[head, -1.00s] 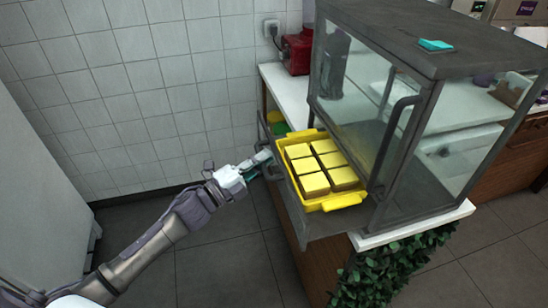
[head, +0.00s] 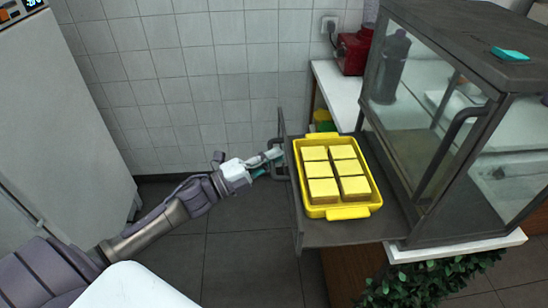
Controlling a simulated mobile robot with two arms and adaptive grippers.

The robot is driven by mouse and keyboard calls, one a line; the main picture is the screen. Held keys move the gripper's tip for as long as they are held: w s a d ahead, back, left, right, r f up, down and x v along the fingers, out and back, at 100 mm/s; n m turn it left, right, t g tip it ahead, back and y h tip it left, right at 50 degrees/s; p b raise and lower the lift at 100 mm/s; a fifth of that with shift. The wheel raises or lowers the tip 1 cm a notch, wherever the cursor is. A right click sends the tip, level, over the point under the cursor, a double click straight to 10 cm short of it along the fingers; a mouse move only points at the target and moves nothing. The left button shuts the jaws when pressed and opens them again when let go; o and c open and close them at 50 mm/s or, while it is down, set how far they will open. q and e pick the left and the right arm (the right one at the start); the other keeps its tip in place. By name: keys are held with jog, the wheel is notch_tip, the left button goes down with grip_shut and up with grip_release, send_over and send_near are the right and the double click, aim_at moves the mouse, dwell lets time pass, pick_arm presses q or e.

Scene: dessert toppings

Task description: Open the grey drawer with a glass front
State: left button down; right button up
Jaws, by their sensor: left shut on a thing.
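The grey drawer (head: 335,235) sticks out to the left from the grey glass-sided display case (head: 455,130). Its front panel is seen nearly edge-on, so the glass in it can hardly be made out. A yellow tray (head: 348,211) with several yellow-topped cake squares (head: 322,190) sits on the drawer, clear of the case. My left gripper (head: 273,160) is shut on the drawer's handle (head: 281,172) at the outer left face. The fingertips partly hide the handle. My right gripper is not in view.
A white counter (head: 345,96) carries the case and a red appliance (head: 354,53). Green leaves (head: 425,278) hang below the counter's front edge. A white cabinet (head: 65,110) stands at the left. Tiled floor (head: 245,260) is free left of the drawer.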

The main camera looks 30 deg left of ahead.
pick_arm(q)
jog(key=c, duration=1.2)
grip_release()
jog(key=v, duration=1.2)
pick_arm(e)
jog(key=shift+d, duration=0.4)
